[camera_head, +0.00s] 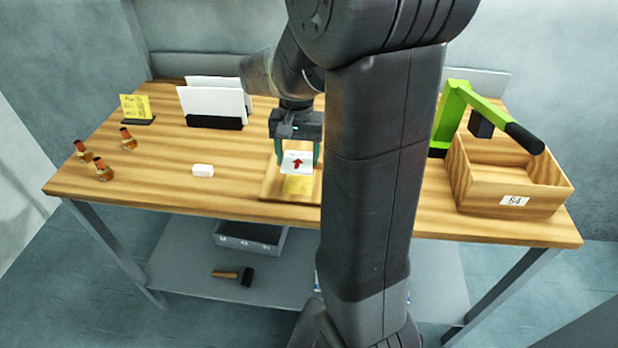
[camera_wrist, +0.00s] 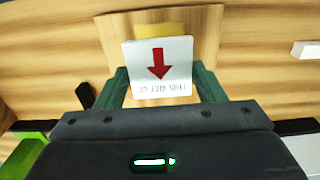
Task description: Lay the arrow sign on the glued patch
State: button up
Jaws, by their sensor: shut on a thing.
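My gripper (camera_head: 298,150) is shut on the arrow sign (camera_head: 298,162), a white card with a red arrow. The sign also shows in the wrist view (camera_wrist: 158,68), between the two green fingers, with lettering beside the arrow. In the head view the arrow points away from me. The glued patch (camera_head: 298,185) is a yellow area on a light wooden board (camera_head: 270,190). In the wrist view the patch (camera_wrist: 160,29) shows just past the sign's edge, and the sign hides part of it. The sign appears held above the board; the exact gap is hard to tell.
A white block (camera_head: 203,170) lies left of the board. A wooden crate (camera_head: 515,200) and a green lever device (camera_head: 455,100) stand at right. My arm hides the table's middle.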

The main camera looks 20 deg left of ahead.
aim_at(298, 183)
notch_tip(298, 183, down, 2)
jog(key=shift+a+f, duration=0.1)
jog(key=shift+f, duration=2.15)
jog(key=shift+f, duration=0.1)
jog(key=o, duration=0.9)
jog(key=shift+o, duration=0.2)
notch_tip(298, 183, up, 12)
jog(key=shift+r, duration=0.15)
